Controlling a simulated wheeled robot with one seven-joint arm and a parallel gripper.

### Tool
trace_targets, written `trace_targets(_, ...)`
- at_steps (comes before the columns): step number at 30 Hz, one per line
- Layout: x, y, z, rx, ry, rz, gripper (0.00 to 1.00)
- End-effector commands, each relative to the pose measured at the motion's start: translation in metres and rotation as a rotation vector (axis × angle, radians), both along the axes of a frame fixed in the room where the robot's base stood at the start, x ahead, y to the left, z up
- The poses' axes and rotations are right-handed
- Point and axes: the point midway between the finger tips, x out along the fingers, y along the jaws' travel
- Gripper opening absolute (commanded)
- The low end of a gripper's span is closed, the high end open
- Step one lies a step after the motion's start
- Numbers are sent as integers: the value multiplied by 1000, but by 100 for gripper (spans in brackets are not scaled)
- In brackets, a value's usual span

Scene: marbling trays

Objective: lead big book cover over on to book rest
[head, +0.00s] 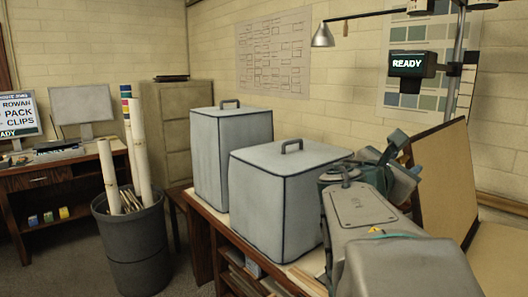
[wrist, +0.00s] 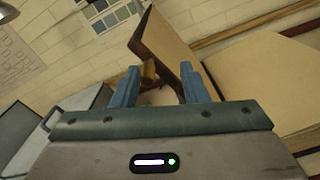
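A big tan board with a dark brown edge, which looks like the book cover (head: 440,185), stands steeply tilted at the right in the head view. A flat tan surface (head: 505,260) lies at its foot; I cannot tell whether it is the book's page or the book rest. In the wrist view the cover (wrist: 165,35) rises beyond my gripper (wrist: 160,82), and a large tan panel (wrist: 250,75) lies to the right. My gripper's blue fingers are apart, with no object clearly held between them. In the head view my arm partly hides the cover's lower left.
Two grey covered boxes with handles, a tall one (head: 230,150) and a wider one (head: 285,195), stand on the wooden bench left of my arm. A lamp (head: 322,36) and a READY display (head: 407,64) hang above. A bin of rolls (head: 135,245) stands on the floor.

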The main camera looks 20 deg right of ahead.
Motion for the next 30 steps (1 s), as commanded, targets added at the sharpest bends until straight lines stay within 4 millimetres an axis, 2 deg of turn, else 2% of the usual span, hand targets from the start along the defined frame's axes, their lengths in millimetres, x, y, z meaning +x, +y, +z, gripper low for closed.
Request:
trace_targets(9,-4,17,0,1,0,-3,39)
trace_targets(22,-4,19,-2,5,-2,-3,39)
trace_targets(30,-5,25,-33,129,-63,-7,39)
